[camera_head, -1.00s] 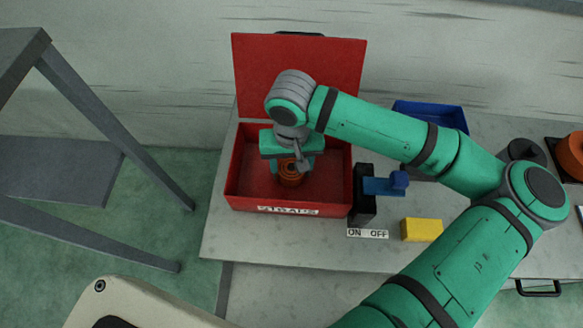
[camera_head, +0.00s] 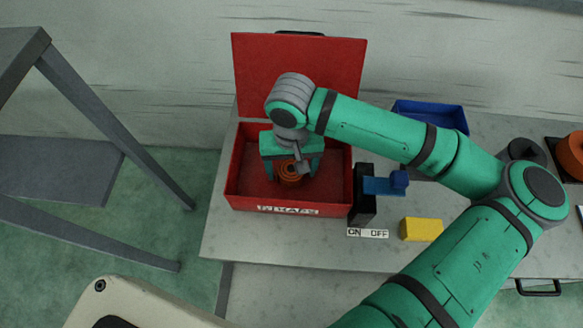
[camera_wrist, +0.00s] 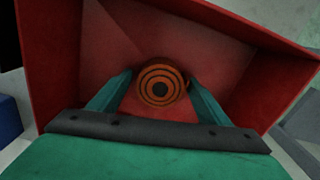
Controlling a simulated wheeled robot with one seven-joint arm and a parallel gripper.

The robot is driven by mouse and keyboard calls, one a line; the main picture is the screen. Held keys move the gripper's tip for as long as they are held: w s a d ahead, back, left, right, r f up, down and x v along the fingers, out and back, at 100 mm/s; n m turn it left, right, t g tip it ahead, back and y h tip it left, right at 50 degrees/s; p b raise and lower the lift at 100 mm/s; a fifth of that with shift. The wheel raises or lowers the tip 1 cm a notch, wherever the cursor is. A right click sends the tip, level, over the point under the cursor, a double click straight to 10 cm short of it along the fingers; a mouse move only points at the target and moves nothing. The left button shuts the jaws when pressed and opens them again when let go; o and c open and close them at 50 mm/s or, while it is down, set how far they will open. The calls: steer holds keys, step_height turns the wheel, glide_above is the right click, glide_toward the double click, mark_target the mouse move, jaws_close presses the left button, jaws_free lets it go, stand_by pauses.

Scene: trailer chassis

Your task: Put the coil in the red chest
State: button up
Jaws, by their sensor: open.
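The red chest (camera_head: 240,190) stands on the grey bench with its lid up at the back; its walls also show in the wrist view (camera_wrist: 52,60). The orange and black coil (camera_head: 290,174) is inside the chest; the wrist view shows its ringed end (camera_wrist: 160,86). My gripper (camera_head: 292,168) reaches down into the chest above the coil. In the wrist view my gripper's fingers (camera_wrist: 160,88) are spread, one on each side of the coil, with gaps visible. Whether the coil rests on the chest floor is hard to tell.
A black and blue lever switch (camera_head: 366,195) with an ON/OFF label stands right of the chest. A yellow block (camera_head: 421,229) lies in front of it. A blue bin (camera_head: 432,116) and an orange round part (camera_head: 571,155) are farther right. A grey metal frame (camera_head: 110,120) stands at left.

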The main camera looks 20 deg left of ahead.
mark_target(291, 169)
step_height(291, 169, up, 12)
stand_by(0.5)
stand_by(0.4)
